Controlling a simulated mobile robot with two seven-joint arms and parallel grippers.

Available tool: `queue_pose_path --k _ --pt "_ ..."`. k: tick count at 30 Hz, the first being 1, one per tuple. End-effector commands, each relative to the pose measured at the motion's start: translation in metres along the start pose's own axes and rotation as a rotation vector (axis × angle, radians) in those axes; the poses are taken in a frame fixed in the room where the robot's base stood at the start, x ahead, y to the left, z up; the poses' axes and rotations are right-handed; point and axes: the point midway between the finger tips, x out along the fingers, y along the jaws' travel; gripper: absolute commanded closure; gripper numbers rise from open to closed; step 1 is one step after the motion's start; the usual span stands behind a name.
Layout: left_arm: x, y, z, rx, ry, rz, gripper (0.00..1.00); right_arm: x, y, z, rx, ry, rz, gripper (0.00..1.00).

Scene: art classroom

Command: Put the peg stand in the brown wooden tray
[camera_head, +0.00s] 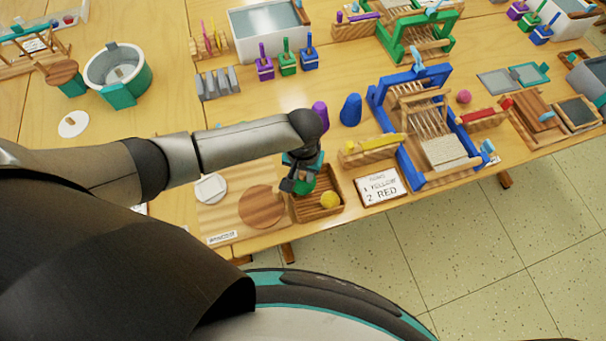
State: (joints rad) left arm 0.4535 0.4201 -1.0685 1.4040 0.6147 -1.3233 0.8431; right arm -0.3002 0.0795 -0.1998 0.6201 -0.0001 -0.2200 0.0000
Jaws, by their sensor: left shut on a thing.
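The brown wooden tray (318,213) stands near the table's front edge, left of the white card. A yellow ball (331,200) lies in its front right part. My left gripper (298,187) reaches down over the back left part of the tray. It is shut on a green object (305,184), mostly hidden by the fingers; I cannot tell its full shape or whether it touches the tray floor. A wooden stand with coloured upright pegs (209,40) is at the back left, beside the white bin. My right gripper is not in view.
A purple cone (320,115) and a blue cone (351,110) stand behind the tray. A blue loom (430,135) and a card (381,188) are to the right. A round wooden disc (262,206) lies just left. Floor is open in front.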

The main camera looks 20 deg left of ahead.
Motion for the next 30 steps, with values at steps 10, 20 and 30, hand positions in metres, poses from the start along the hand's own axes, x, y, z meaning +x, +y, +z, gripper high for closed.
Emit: queue_pose_path --k 10,20,30 --pt "0.008 0.0 0.0 -0.001 0.0 0.0 1.0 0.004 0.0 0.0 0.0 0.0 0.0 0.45" --pt "0.014 0.001 0.0 0.0 0.0 0.001 1.0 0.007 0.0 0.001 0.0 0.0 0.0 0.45" --pt "0.017 0.0 0.0 0.0 0.0 0.0 1.0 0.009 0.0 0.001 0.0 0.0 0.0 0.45"
